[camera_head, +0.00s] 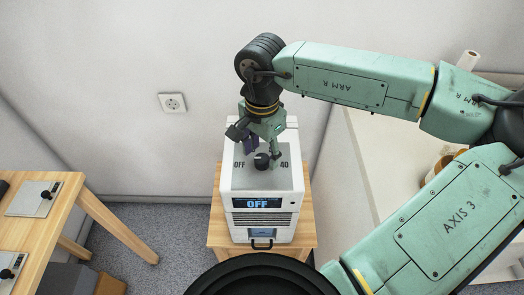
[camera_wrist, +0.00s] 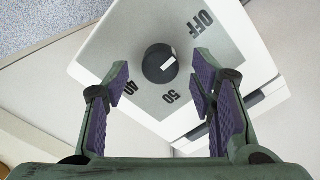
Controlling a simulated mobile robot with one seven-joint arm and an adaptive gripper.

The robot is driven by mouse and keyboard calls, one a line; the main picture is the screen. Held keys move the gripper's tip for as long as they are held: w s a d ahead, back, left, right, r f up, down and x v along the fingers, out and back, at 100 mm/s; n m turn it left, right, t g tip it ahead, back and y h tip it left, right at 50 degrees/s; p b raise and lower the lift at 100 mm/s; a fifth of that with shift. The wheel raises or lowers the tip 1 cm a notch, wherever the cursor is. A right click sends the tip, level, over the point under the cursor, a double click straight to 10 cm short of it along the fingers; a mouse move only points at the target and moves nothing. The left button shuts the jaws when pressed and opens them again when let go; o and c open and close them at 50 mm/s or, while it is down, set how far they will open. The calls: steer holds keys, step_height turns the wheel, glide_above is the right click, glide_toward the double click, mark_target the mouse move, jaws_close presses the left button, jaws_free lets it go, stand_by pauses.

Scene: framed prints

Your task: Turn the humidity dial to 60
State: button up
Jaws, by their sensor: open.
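The humidity dial is a round black knob (camera_head: 262,160) on the sloped grey top panel of a white humidifier (camera_head: 228,180). In the wrist view the dial (camera_wrist: 157,66) carries a white mark on its right side. The labels OFF, 40 and 50 show around it there; no 60 label is clearly readable, and my right finger covers part of the panel. The display (camera_head: 257,203) reads OFF. My gripper (camera_head: 263,150) is open above the panel, close to the dial. In the wrist view its fingers (camera_wrist: 160,90) are spread, with the dial ahead between them, apparently untouched.
The humidifier stands on a small wooden table (camera_head: 308,215). A wooden table with switch plates (camera_head: 33,198) is at the left. A pale counter (camera_head: 370,150) is at the right. A wall with a socket (camera_head: 173,102) is behind.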

steer(key=shift+f, duration=0.85)
steer(key=shift+c, duration=0.2)
steer(key=c, duration=1.1)
